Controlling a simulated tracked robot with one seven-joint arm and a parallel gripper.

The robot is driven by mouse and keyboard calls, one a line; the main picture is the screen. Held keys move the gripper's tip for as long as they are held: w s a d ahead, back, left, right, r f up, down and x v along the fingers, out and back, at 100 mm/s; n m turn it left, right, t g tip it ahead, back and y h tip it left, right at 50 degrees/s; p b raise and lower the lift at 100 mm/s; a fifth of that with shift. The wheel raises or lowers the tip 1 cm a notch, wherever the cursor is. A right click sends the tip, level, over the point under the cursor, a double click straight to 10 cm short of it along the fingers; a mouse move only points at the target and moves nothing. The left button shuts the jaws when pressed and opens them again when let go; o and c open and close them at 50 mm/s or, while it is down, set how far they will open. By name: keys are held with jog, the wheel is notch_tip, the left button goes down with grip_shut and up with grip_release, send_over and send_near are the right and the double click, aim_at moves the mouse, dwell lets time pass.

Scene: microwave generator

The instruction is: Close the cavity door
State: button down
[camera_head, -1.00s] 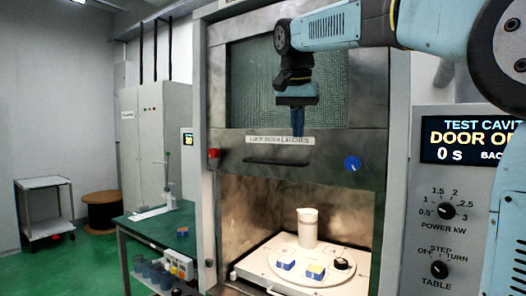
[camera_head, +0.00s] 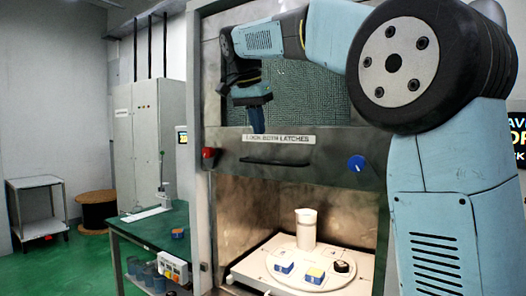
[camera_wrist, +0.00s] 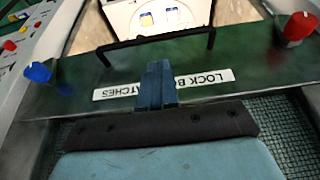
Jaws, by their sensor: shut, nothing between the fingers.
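The cavity door (camera_head: 340,142) is a metal sliding panel with a mesh window, raised above the lit cavity opening. It has a dark bar handle (camera_head: 274,162), a red knob (camera_head: 208,153) at left and a blue knob (camera_head: 356,163) at right. My gripper (camera_head: 257,128) is shut and empty, pointing down in front of the door near the "LOCK BOTH LATCHES" label. In the wrist view my gripper (camera_wrist: 158,72) overlaps the label (camera_wrist: 110,92), with the handle (camera_wrist: 150,42) just beyond its tips. I cannot tell whether it touches the door.
Inside the cavity a round turntable (camera_head: 300,278) holds a white jug (camera_head: 305,232), two blue-based blocks and a dark round piece. A green table (camera_head: 150,232) stands at left. A control panel (camera_head: 518,150) is mostly hidden behind my arm at right.

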aim_at(262, 150)
jog(key=x, duration=0.7)
jog(key=shift+s+a+f, duration=0.15)
jog(key=shift+s+f, duration=0.1)
jog(key=shift+f, duration=0.1)
